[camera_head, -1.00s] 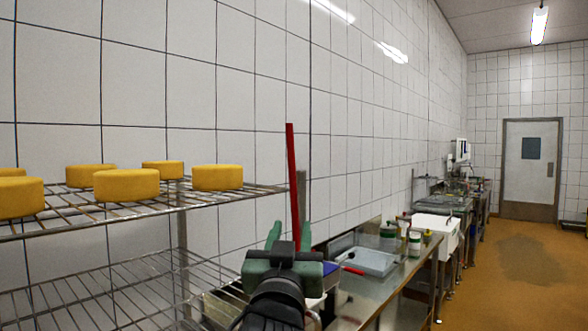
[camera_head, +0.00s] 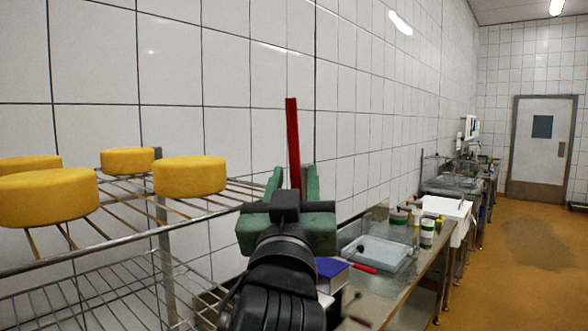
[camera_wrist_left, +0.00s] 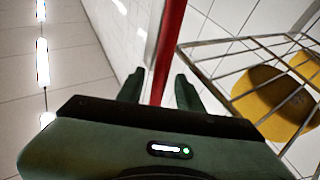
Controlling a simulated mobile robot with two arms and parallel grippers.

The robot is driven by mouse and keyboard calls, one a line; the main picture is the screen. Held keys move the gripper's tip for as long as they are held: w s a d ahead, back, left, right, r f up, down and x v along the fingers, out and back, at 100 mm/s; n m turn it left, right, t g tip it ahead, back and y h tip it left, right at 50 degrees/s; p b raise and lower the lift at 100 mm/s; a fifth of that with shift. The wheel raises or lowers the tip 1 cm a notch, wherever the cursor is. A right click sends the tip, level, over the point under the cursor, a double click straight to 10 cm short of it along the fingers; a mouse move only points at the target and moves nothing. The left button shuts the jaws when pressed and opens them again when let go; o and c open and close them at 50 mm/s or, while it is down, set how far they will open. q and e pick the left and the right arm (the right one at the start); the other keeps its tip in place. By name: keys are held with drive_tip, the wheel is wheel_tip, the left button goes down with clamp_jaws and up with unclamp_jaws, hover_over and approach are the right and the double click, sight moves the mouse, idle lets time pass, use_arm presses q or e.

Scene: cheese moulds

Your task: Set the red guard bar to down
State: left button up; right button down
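The red guard bar (camera_head: 292,140) stands nearly upright in front of the tiled wall in the head view. My left gripper (camera_head: 292,183) is at its lower visible part, with one green finger on each side of it. The fingers are apart. In the left wrist view the red bar (camera_wrist_left: 168,50) runs between the two fingertips of my left gripper (camera_wrist_left: 157,82), with gaps showing on both sides. The lower end of the bar is hidden behind my gripper. My right gripper is not in view.
A wire rack (camera_head: 120,234) with several yellow cheeses (camera_head: 190,176) stands on the left, close to my left gripper. A steel counter (camera_head: 400,285) with a grey tray (camera_head: 378,254) and a blue box (camera_head: 330,268) runs along the wall on the right. The orange floor (camera_head: 510,255) is open.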

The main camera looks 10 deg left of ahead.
use_arm(q)
drive_tip(key=shift+s+r, duration=0.1)
drive_tip(key=shift+r, duration=0.1)
drive_tip(key=shift+s+r, duration=0.1)
drive_tip(key=shift+s, duration=0.05)
drive_tip(key=shift+c, duration=0.7)
drive_tip(key=c, duration=0.5)
clamp_jaws()
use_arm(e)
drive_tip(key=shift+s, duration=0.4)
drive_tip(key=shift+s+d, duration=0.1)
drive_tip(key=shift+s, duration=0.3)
